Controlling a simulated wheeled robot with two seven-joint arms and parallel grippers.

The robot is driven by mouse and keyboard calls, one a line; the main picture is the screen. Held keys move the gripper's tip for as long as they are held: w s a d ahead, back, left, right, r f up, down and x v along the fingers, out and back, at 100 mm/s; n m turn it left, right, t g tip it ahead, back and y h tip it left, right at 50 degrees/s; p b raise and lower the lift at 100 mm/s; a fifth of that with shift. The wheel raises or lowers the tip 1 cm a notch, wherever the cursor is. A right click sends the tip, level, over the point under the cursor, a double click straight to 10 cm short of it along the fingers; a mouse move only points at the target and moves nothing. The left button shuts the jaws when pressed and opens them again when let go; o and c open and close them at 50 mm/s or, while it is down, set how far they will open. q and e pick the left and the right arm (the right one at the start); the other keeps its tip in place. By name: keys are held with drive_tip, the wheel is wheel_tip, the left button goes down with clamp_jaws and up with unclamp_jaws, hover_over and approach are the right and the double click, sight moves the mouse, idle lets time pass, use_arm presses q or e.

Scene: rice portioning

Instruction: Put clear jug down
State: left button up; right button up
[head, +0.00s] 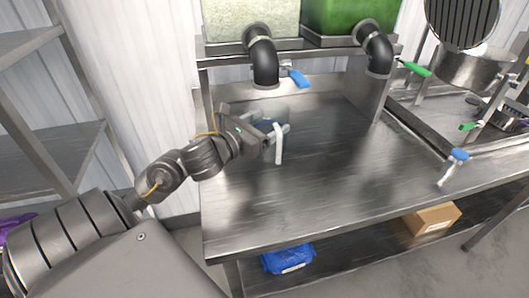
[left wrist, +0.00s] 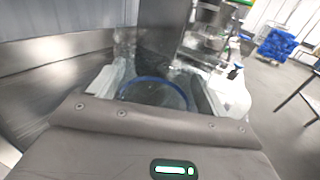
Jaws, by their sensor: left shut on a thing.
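The clear jug (head: 279,112) is see-through, with a blue rim and a white handle, and is largely hidden behind my left gripper in the head view. My left gripper (head: 277,132) is shut on the jug at the steel table (head: 330,180), just in front of the left black pipe. In the left wrist view the jug (left wrist: 152,93) sits between the two fingers, with its handle at the right. I cannot tell whether its base touches the tabletop. My right gripper is not in view.
Two black pipes with valves, the left one (head: 263,62) blue-handled, hang above the table's back. A blue-handled tool (head: 453,166) lies near the right edge. A pot (head: 472,68) stands further right. The table's front and middle are clear. A box (head: 432,217) is on the lower shelf.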

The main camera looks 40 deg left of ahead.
use_arm(q)
drive_tip(key=shift+w+a+f, duration=0.3)
drive_tip(key=shift+a+f, duration=0.1)
drive_tip(key=shift+f, duration=0.2)
drive_tip(key=shift+w+a+f, duration=0.3)
drive_tip(key=shift+a+f, duration=0.1)
drive_tip(key=shift+f, duration=0.15)
drive_tip(key=shift+w+a+f+p, duration=0.2)
drive_tip(key=shift+f+p, duration=0.1)
drive_tip(key=shift+f, duration=0.05)
drive_tip(key=shift+w+a+f, duration=0.15)
drive_tip(key=shift+a+f, duration=0.05)
drive_tip(key=shift+f, duration=0.15)
wheel_tip(320, 180, down, 2)
drive_tip(key=shift+f, duration=0.55)
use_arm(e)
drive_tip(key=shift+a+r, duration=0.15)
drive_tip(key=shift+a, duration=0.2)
